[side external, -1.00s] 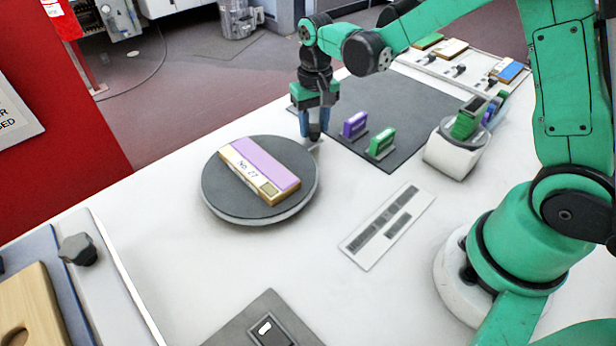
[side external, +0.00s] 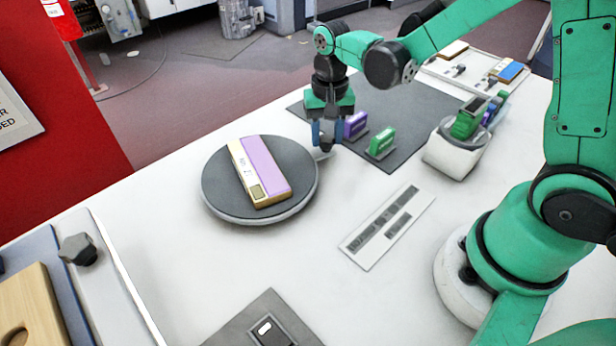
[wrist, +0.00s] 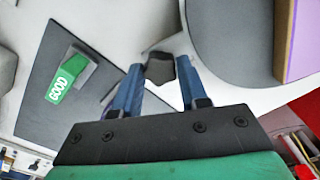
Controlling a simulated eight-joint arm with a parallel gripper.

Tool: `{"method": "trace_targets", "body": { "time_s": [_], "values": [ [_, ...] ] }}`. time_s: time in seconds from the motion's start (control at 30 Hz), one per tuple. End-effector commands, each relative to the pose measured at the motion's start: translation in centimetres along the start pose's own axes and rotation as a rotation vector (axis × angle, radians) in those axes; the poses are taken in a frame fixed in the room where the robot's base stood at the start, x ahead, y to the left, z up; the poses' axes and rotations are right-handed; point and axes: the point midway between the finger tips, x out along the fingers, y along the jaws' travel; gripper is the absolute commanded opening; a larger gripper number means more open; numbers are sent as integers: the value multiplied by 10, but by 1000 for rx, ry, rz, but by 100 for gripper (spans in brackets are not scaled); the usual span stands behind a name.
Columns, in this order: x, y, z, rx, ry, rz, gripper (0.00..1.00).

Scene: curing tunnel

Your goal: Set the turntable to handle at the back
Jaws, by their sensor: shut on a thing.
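The turntable (side external: 222,190) is a round dark grey disc with a pale rim. A block with a lilac top and cream label strip (side external: 262,172) lies on it; its lettering is hard to read now. My gripper (side external: 326,139) is at the disc's right edge in the side view. In the wrist view, its blue fingers stand either side of the turntable's dark handle knob (wrist: 161,69) and are shut on it. The disc (wrist: 232,35) and block (wrist: 302,40) also show there, at upper right. In the side view the knob is mostly hidden by the fingers.
A dark mat (side external: 405,105) lies right of my gripper, with purple (side external: 355,125) and green (side external: 381,143) stamps close by. A white holder (side external: 450,155) stands farther right. A strip-marked plate (side external: 388,226) lies in front. The white table left of the turntable is clear.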

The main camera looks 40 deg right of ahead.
Motion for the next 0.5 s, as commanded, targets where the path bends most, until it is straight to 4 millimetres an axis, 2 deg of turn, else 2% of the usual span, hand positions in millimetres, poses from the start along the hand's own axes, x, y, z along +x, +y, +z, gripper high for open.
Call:
{"method": "trace_targets", "body": {
  "time_s": [0.5],
  "values": [
    [0, 6, 33, 256, 0, 1, 0]
  ]
}}
